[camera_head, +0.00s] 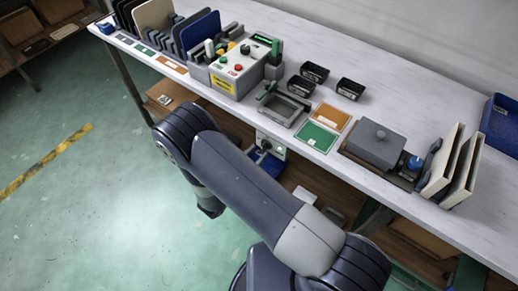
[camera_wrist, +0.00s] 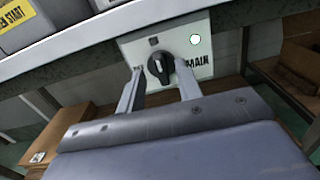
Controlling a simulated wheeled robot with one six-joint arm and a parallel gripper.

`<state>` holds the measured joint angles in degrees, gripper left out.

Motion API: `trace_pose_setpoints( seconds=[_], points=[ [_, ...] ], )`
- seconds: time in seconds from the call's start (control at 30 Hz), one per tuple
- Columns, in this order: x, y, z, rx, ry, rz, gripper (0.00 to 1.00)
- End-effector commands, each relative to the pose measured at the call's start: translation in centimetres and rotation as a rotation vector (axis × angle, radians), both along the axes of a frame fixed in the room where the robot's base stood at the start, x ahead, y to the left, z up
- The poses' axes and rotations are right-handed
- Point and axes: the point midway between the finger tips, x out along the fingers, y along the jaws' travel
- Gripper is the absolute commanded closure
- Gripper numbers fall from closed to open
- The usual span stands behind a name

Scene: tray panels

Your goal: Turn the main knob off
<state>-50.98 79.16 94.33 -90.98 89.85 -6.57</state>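The main knob (camera_wrist: 160,66) is a black rotary knob on a pale grey panel (camera_wrist: 130,48) marked "MAIN" below the bench edge. Its pointer ridge stands near upright, leaning slightly to one side. A small round lamp (camera_wrist: 195,39) on the panel looks lit, whitish green. My gripper (camera_wrist: 159,70) is open, with one finger on each side of the knob. A gap shows around the knob, though I cannot tell the depth between fingertips and panel. The panel also shows in the head view (camera_head: 279,151), partly hidden by my arm.
The bench top (camera_head: 400,95) overhangs the panel. On it stand a control box (camera_head: 232,85) with buttons, a grey lidded box (camera_head: 375,145), small black bins (camera_head: 314,72) and upright boards (camera_head: 440,165). A brown box (camera_wrist: 58,128) is low at left. Open green floor lies left.

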Motion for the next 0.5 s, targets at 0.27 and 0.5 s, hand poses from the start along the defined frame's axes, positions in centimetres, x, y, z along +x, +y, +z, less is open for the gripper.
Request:
trace_pose_setpoints(
  seconds=[0.27, 0.5],
  points=[
    [1.5, -1.2, 0.0, 0.001, -0.001, 0.000, 0.66],
    [1.6, -1.2, 0.0, 0.001, -0.001, 0.001, 0.66]
  ],
)
